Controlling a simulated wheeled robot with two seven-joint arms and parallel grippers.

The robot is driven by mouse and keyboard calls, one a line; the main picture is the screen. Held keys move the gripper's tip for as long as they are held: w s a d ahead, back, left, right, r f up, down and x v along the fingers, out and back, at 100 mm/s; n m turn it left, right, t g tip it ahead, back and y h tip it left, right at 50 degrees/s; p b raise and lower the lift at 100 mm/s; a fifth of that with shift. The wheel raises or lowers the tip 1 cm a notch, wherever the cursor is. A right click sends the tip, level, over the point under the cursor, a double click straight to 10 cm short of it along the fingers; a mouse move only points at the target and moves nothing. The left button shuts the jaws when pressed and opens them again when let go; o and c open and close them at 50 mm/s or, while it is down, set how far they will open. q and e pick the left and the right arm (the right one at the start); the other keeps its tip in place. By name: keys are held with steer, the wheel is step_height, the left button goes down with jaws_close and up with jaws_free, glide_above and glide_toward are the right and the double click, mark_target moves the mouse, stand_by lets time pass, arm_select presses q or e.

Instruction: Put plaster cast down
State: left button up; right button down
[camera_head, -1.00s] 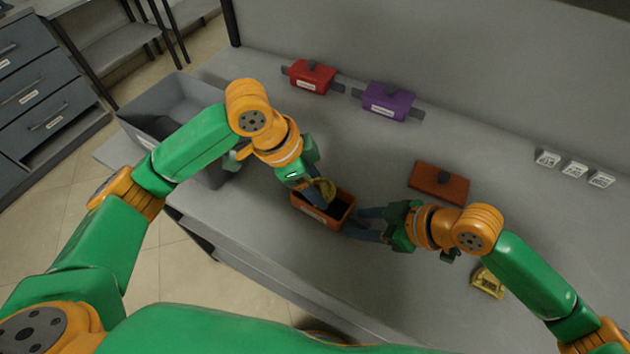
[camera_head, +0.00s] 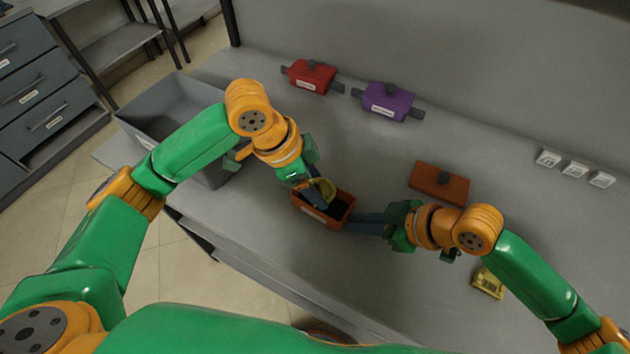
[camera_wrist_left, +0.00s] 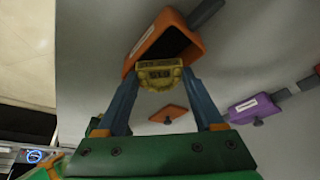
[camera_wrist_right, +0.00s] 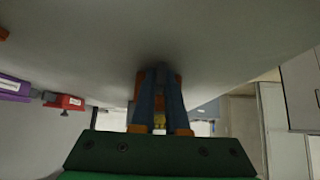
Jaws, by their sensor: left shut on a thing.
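The plaster cast (camera_wrist_left: 160,74) appears as a yellow, rounded piece with raised marks in the left wrist view. My left gripper (camera_wrist_left: 160,80) is shut on it. In the head view the cast (camera_head: 325,188) is at the mouth of an open orange box (camera_head: 308,210), over its rim. I cannot tell whether it touches the box. The box has a dark inside and a white label. My right gripper (camera_head: 352,224) has its fingers close together at the box's right end, apparently shut on its handle; the handle is mostly hidden.
An orange-brown lid (camera_head: 438,184) lies to the right of the box. A second yellow piece (camera_head: 488,283) lies at front right. Red (camera_head: 310,77) and purple (camera_head: 388,101) lidded boxes stand behind. A grey bin (camera_head: 150,125) is at left; small white labelled blocks (camera_head: 575,170) are at right.

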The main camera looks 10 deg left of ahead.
arm_select(q)
steer(key=r+n, duration=0.1)
steer(key=n, duration=0.1)
steer(key=r+n+t+y, duration=0.1)
steer(key=r+n, duration=0.1)
steer(key=n, duration=0.1)
steer(key=d+r+n+t+y, duration=0.1)
steer(key=r+n, duration=0.1)
steer(key=n, duration=0.1)
steer(key=shift+s+r, duration=0.1)
steer(key=shift+s, duration=0.3)
steer(key=shift+f+n+t, duration=0.2)
steer(key=shift+n+t, duration=0.1)
steer(key=shift+n, duration=0.1)
step_height(320, 180, down, 9)
steer(key=shift+f, duration=0.1)
steer(key=shift+f, duration=0.1)
steer(key=o, duration=1.4)
steer(key=shift+a, duration=0.1)
